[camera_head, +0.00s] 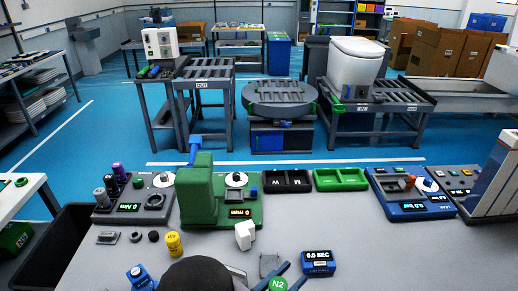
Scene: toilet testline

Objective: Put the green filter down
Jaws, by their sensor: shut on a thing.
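The green filter (278,284) is a round green piece marked "N2", at the bottom edge of the head view, right of the middle. My gripper (281,275) has blue fingers on both sides of it and is shut on it. The lower part of the filter and of the gripper is cut off by the picture's edge. I cannot tell how high the filter is above the grey table (385,255).
A blue "0.0 SEC" timer (318,262) stands just right of the gripper. A white block (245,236) and yellow jar (174,244) stand left. Behind are a green machine (196,190), black tray (287,181) and green tray (341,179).

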